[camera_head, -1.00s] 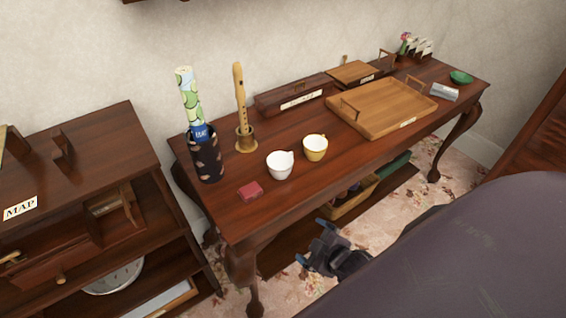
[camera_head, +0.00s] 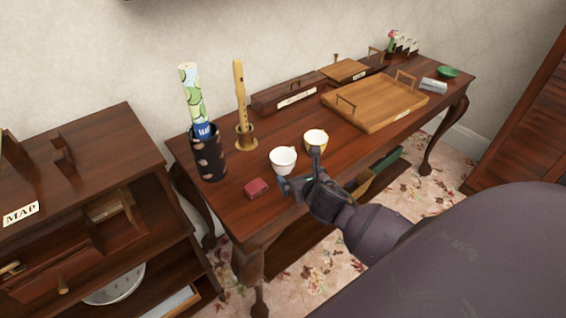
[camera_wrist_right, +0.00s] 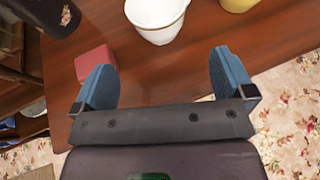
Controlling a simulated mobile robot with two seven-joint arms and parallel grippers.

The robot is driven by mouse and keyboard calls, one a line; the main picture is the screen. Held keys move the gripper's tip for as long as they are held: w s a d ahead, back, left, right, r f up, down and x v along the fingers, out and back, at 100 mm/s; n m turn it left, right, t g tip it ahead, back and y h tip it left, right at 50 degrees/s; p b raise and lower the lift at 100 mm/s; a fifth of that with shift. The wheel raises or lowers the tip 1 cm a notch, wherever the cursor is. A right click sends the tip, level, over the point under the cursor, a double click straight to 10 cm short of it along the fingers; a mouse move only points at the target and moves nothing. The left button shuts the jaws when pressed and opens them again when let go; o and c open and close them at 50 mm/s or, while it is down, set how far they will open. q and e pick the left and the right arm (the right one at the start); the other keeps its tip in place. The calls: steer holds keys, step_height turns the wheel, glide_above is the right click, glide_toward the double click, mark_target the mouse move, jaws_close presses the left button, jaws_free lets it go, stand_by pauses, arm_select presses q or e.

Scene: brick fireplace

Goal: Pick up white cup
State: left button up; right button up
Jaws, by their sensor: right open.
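The white cup (camera_head: 282,160) stands upright near the front edge of the dark wooden table (camera_head: 230,203), left of a yellow cup (camera_head: 315,141). My right gripper (camera_head: 299,168) is open and empty at the table's front edge, close to the white cup. In the right wrist view the white cup (camera_wrist_right: 157,18) is beyond the open fingers (camera_wrist_right: 163,84), with a gap between, and its top is cut off by the frame. The left gripper is not in view.
A red block (camera_head: 257,188) lies just left of the cup. A dark patterned holder (camera_head: 208,157) with rolled paper and a wooden flute (camera_head: 240,92) stand behind. A wooden tray (camera_head: 375,119) is to the right. A shelf unit (camera_head: 80,165) stands left.

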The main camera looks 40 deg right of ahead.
mark_target(284, 161)
steer(key=shift+w+d+r+n, duration=0.15)
steer(key=shift+w+n, duration=0.35)
steer(key=shift+n, duration=0.1)
steer(key=b+x, duration=0.1)
steer(key=x, duration=0.4)
steer(key=b+x, duration=0.1)
steer(key=x, duration=0.3)
steer(key=shift+w, duration=0.75)
steer(key=shift+c, duration=0.2)
steer(key=c, duration=0.7)
steer(key=shift+c, duration=0.2)
